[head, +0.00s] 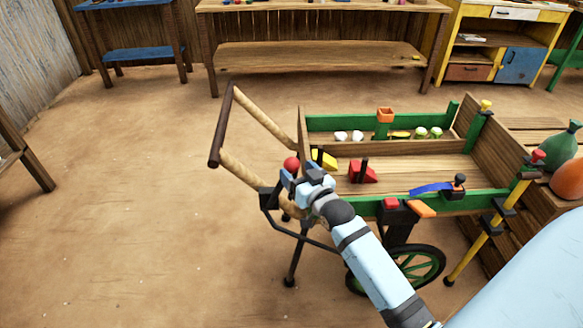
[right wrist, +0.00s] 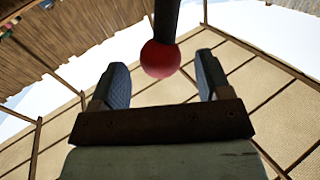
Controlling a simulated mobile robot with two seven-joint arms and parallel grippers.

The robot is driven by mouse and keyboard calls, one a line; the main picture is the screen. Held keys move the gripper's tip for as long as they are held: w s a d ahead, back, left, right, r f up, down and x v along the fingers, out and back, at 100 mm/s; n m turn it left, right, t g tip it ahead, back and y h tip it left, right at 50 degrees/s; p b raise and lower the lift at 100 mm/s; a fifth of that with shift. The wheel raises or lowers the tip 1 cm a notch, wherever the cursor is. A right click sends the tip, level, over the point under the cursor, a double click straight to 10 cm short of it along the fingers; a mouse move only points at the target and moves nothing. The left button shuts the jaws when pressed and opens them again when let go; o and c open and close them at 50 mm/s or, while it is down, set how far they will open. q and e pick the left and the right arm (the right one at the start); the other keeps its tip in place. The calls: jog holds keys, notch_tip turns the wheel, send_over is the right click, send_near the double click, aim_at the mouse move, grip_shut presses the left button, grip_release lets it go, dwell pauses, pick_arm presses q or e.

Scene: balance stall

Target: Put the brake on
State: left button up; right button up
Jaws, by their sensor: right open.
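A wooden cart with green rails (head: 330,122) stands right of the middle in the head view. A red ball knob (head: 291,164) shows at its handle end, near the base of the handles. In the right wrist view the red knob (right wrist: 160,58) sits at the end of a dark rod, between the two fingers or just beyond them. My right gripper (head: 287,180) is open at the knob, with one finger on each side in the right wrist view; no contact is visible. My left gripper is not in view. The head view hides most of the rod below the knob.
A red wedge (head: 362,172) and a yellow wedge (head: 323,159) lie in the cart. A yellow post (head: 488,238) stands at right. The floor at left is clear.

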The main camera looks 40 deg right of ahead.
jog(key=shift+w+d, duration=0.1)
jog(key=shift+w, duration=1.65)
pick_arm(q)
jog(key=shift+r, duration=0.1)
